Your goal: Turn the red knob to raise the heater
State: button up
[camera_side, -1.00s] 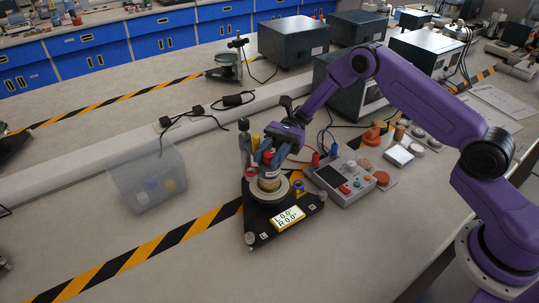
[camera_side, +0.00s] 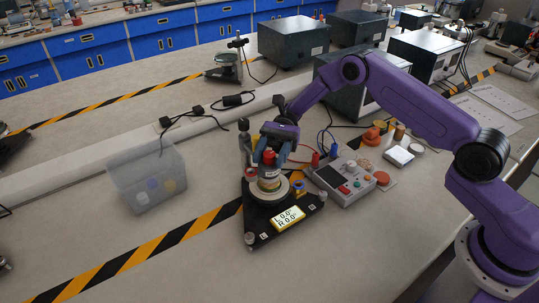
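A black three-cornered device (camera_side: 262,233) stands on the bench with a lit display (camera_side: 288,218) that reads L 0.0° and R 0.0°. A round stack (camera_side: 269,191) of pale and brassy discs rises from its middle. A red part (camera_side: 268,157), which may be the red knob, shows at the top of the stack. My gripper (camera_side: 268,160) points down over the stack, with its grey-blue fingers on either side of this red part. I cannot tell whether they touch it. I cannot make out which part is the heater.
A grey control box (camera_side: 345,180) with red buttons and cables stands close at the right. A clear bin (camera_side: 147,178) with small coloured items stands at the left. Dark instrument boxes (camera_side: 293,42) stand behind.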

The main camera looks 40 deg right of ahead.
jog(key=shift+a+t+y, duration=0.1)
jog(key=shift+t+y, duration=0.2)
jog(key=shift+t, duration=0.1)
jog(key=m+t+y, duration=0.1)
jog(key=m+t, duration=0.2)
jog(key=t, duration=0.1)
jog(key=m+t+y, duration=0.2)
jog(key=m+t, duration=0.1)
jog(key=t, duration=0.1)
jog(key=w+d, duration=0.2)
jog(key=d, duration=1.5)
jog(key=s+a+r+n+g+h, duration=0.25)
jog(key=s+a+n+h, duration=0.2)
jog(key=s, duration=0.25)
jog(key=s+a+r+n+g+h, duration=0.2)
jog(key=s+a+n+g+h, duration=0.25)
jog(key=s, duration=0.35)
jog(key=s+d+r+n+t+h, duration=0.1)
jog(key=s+d+n+t+h, duration=0.1)
jog(key=s+n+h, duration=0.2)
jog(key=s+d+r+n+t+h, duration=0.1)
jog(key=s+n+h, duration=0.4)
jog(key=s+n, duration=0.5)
jog(key=shift+s+d+r+t, duration=0.4)
jog(key=shift+s+d+t, duration=0.2)
jog(key=shift+t, duration=0.5)
